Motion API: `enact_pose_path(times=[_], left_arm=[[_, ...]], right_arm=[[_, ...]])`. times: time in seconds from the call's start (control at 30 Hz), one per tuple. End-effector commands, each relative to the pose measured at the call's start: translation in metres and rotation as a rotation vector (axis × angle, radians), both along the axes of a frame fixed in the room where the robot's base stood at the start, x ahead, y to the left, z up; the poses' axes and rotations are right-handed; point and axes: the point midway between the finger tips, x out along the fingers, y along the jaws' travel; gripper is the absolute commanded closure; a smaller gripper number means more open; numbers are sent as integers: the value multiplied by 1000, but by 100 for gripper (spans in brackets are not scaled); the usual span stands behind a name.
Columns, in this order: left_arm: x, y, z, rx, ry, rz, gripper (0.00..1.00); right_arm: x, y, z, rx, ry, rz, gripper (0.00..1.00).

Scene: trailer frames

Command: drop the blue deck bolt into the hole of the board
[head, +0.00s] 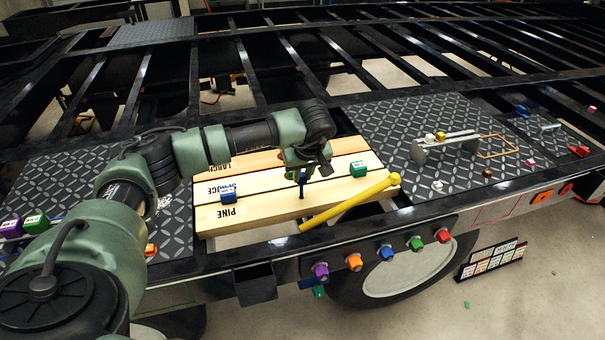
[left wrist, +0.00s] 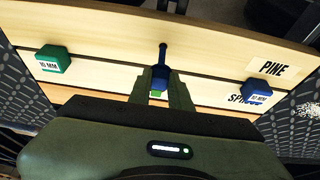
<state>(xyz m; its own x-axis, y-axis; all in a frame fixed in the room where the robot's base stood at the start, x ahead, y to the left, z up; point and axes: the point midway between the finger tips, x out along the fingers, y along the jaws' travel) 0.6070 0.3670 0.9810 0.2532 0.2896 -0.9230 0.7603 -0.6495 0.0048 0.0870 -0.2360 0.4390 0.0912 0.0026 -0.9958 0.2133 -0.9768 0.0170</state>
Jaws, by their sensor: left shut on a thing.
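My left gripper (head: 304,172) hangs over the wooden boards with its fingers pointing down. It is shut on the blue deck bolt (head: 302,189), whose shank points down toward the pale board marked PINE (head: 247,214). In the left wrist view, the fingers (left wrist: 160,88) grip the bolt's thick head, and the blue shank (left wrist: 163,52) stands out over the PINE board (left wrist: 105,25). I cannot tell whether the bolt's tip touches the board. No hole can be made out clearly. My right gripper is not in view.
A blue labelled block (head: 228,196) and a green one (head: 358,169) sit on the boards. A yellow bar (head: 352,201) lies slanted across the board's right end. A grey metal holder (head: 446,145) stands on the right deck plate. Coloured knobs (head: 387,253) line the front rail.

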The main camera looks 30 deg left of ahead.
Motion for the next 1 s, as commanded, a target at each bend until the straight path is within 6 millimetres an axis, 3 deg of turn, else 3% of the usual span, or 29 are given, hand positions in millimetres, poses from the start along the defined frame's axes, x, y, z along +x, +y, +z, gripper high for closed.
enact_pose_path(times=[1.0], left_arm=[[0, 0, -27, 0, 0, 0, 100]], right_arm=[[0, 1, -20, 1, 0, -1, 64]])
